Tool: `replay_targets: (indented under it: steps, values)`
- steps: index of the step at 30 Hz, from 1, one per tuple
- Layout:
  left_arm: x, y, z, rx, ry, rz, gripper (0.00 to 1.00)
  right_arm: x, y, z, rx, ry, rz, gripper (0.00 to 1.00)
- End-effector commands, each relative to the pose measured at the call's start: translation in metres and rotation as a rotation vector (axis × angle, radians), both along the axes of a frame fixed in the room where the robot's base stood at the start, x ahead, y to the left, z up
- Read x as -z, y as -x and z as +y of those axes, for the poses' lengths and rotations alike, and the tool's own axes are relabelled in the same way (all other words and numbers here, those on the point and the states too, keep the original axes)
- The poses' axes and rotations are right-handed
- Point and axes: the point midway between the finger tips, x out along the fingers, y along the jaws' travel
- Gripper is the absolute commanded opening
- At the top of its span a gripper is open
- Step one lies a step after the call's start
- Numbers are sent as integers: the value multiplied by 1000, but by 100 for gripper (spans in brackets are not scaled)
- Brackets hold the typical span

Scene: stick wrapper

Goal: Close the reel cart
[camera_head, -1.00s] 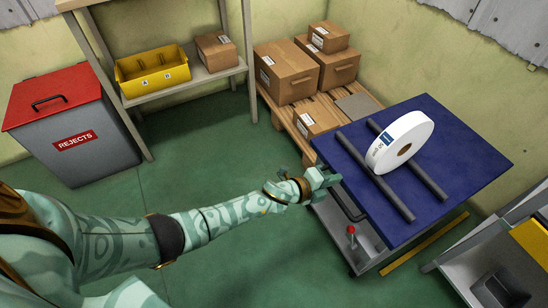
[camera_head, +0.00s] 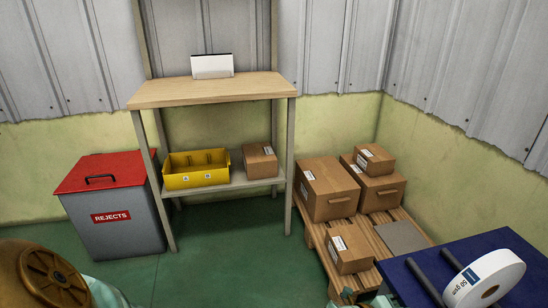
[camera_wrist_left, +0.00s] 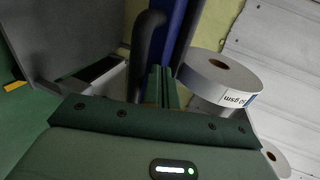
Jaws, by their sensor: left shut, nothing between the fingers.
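The reel cart's blue top (camera_head: 455,250) shows at the lower right of the head view, cut off by the frame edge. A white reel (camera_head: 487,280) with a "50 gsm" label stands on edge on it against dark rails (camera_head: 425,281). My left gripper is shut and empty in the left wrist view (camera_wrist_left: 163,88). Its fingertips point toward a dark bent bar (camera_wrist_left: 147,45) and the cart's blue edge (camera_wrist_left: 170,35); I cannot tell whether they touch. The reel also shows in the wrist view (camera_wrist_left: 218,72). My right gripper is out of view.
A pallet (camera_head: 318,237) with several cardboard boxes stands left of the cart. A wooden shelf unit (camera_head: 210,90) holds a yellow bin (camera_head: 196,180) and a carton. A grey rejects bin (camera_head: 118,230) with a red lid stands at left. Green floor is clear between.

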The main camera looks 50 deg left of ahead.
Motion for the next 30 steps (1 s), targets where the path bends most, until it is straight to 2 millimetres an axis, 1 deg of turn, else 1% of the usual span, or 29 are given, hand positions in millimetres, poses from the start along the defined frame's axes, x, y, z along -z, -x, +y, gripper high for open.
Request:
replay_targets:
  steps: [5,30]
  values:
    - [0,-3,-2,1,0,0,0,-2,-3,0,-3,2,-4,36]
    - [-6,-5,0,-1,1,-8,0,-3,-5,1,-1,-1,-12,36]
